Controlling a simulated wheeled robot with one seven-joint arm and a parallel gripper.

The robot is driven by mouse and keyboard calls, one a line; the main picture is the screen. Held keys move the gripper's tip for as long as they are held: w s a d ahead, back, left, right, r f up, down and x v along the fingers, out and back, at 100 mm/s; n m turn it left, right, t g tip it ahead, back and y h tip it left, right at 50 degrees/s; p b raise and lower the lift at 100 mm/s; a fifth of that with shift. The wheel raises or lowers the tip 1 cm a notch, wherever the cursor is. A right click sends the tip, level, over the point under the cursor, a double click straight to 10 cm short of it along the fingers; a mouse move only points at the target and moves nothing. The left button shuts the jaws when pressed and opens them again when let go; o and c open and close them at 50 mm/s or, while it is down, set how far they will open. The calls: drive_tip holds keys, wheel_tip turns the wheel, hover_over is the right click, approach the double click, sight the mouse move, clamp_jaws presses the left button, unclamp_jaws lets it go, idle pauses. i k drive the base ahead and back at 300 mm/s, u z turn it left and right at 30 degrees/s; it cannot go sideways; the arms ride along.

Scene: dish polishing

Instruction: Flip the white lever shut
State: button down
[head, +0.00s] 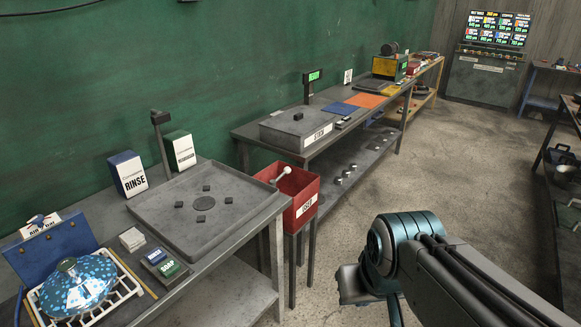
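A white lever (283,174) with a rounded end shows at the mouth of the red box (304,204), tilted up toward the right. Its lower end is close to the box's left inner side; I cannot tell where it is fixed. My arm comes in from the lower right, well to the right of the red box. My gripper (356,287) is partly in view at the arm's end, low over the floor and apart from the lever. Its fingers are not clear, so its opening cannot be read.
A grey bench with a square tray (205,234) stands left of the box. RINSE (128,174) and green-white boxes (180,150) stand behind it. A blue patterned dish (78,287) sits on a white rack. A long bench (290,158) runs behind.

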sight(287, 169)
drive_tip(key=z, duration=0.3)
drive_tip(key=i, duration=0.5)
drive_tip(key=z, duration=0.6)
drive_tip(key=i, duration=1.05)
drive_tip(key=u, duration=0.95)
drive_tip(key=i, duration=0.8)
drive_tip(key=u, duration=1)
